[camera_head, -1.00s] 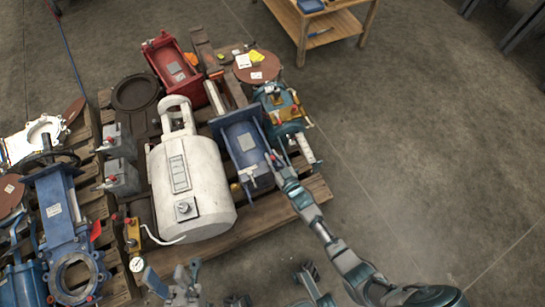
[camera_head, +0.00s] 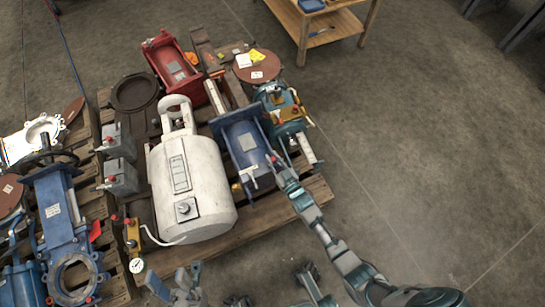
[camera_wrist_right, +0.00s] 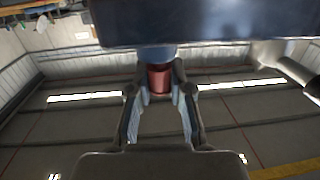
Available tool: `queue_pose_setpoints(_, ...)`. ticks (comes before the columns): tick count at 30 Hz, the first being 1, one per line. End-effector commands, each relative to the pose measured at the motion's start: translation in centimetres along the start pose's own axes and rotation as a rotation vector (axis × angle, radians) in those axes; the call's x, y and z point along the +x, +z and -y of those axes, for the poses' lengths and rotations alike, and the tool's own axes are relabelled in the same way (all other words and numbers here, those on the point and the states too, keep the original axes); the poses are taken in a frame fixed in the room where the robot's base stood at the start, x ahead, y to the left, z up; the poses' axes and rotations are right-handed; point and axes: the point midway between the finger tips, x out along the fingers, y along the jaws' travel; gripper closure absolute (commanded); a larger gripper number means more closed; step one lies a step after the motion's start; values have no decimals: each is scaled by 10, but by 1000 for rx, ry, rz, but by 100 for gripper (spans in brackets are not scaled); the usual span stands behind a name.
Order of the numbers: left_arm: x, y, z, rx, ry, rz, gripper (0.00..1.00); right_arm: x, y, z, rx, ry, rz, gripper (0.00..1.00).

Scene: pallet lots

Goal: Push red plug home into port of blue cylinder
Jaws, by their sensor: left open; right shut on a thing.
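The blue cylinder (camera_head: 240,143) is a blue metal body on the pallet, right of the white tank. Its underside fills the top of the right wrist view (camera_wrist_right: 205,22), with a short blue-grey port (camera_wrist_right: 157,52) below. The red plug (camera_wrist_right: 158,78) stands upright against the port's mouth; how far it sits inside is hidden. My right gripper (camera_wrist_right: 158,92) is shut on the plug, one finger on each side. In the head view my right gripper (camera_head: 276,168) is at the cylinder's near right side, with a speck of red at its tip. My left gripper (camera_head: 176,287) is open and empty near the bottom edge.
A white tank (camera_head: 190,185) with a thin white hose and a pressure gauge (camera_head: 137,265) stand left of the cylinder. A teal machine (camera_head: 290,125) is close on its right. Other valves crowd the pallets (camera_head: 295,200).

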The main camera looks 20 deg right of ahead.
Motion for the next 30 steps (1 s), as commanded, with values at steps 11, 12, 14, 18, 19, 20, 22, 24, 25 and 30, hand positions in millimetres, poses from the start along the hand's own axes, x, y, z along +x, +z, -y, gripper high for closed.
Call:
queue_pose_setpoints(11,-6,6,1,0,-1,4,53,0,11,0,0,0,2,97)
queue_pose_setpoints(12,-6,6,2,0,-1,3,53,0,12,0,0,0,2,97)
queue_pose_setpoints(14,-6,7,2,0,0,2,53,0,13,0,0,0,3,97)
queue_pose_setpoints(18,-5,6,2,0,0,1,53,0,11,0,0,0,1,51)
queue_pose_setpoints(19,-5,6,2,0,0,1,53,0,11,0,0,0,1,51)
queue_pose_setpoints(20,-5,6,2,0,0,1,53,0,11,0,0,0,1,51)
queue_pose_setpoints(22,-5,6,2,0,0,1,53,0,11,0,0,0,0,51)
queue_pose_setpoints(24,-6,6,2,0,0,2,53,0,11,0,0,0,0,51)
queue_pose_setpoints(25,-7,6,2,0,0,6,53,0,11,0,0,0,0,51)
queue_pose_setpoints(30,-8,4,1,0,1,8,53,-11,12,0,0,0,2,51)
